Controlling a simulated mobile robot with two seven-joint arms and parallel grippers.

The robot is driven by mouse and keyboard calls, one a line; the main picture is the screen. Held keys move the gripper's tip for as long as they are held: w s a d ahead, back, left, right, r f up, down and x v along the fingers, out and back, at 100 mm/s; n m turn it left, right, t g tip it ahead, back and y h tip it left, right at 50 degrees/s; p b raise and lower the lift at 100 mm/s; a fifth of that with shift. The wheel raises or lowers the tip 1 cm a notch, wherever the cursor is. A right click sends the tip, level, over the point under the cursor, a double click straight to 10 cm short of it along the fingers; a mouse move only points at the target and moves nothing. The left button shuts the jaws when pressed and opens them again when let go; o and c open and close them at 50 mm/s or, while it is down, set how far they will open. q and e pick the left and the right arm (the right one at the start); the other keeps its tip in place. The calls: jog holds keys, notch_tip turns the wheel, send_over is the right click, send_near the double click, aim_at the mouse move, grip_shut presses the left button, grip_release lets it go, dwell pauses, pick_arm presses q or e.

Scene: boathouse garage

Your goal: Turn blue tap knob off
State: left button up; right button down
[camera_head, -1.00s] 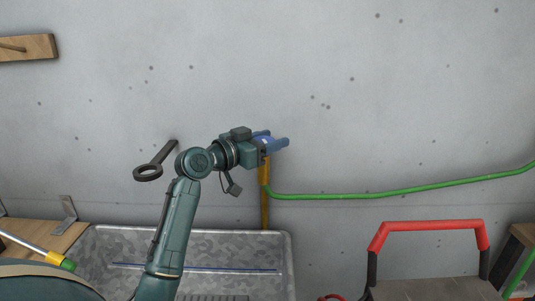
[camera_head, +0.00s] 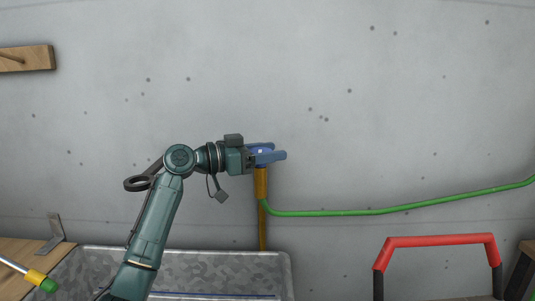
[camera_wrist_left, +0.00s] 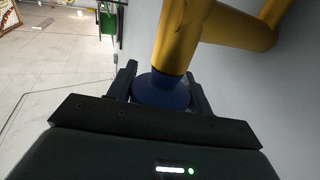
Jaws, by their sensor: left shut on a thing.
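The blue tap knob (camera_wrist_left: 160,90) shows in the left wrist view as a round blue piece at the end of the yellow tap body (camera_wrist_left: 180,38). It sits between the two dark fingers of my left gripper (camera_wrist_left: 162,88), which is shut on it. In the head view my left gripper (camera_head: 268,154) is at the wall, at the top of the yellow pipe (camera_head: 262,184). There the knob is largely hidden by the fingers, so its turn angle cannot be told. My right gripper is not in view.
A green hose (camera_head: 385,211) runs right from the pipe along the wall. A galvanized trough (camera_head: 220,268) stands below. A red handle (camera_head: 440,240) rises at lower right.

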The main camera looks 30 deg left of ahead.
aim_at(268, 149)
pick_arm(q)
jog(key=shift+r, duration=0.15)
jog(key=o, duration=0.9)
notch_tip(268, 149, up, 10)
jog(key=shift+f, duration=0.1)
dwell(0.3)
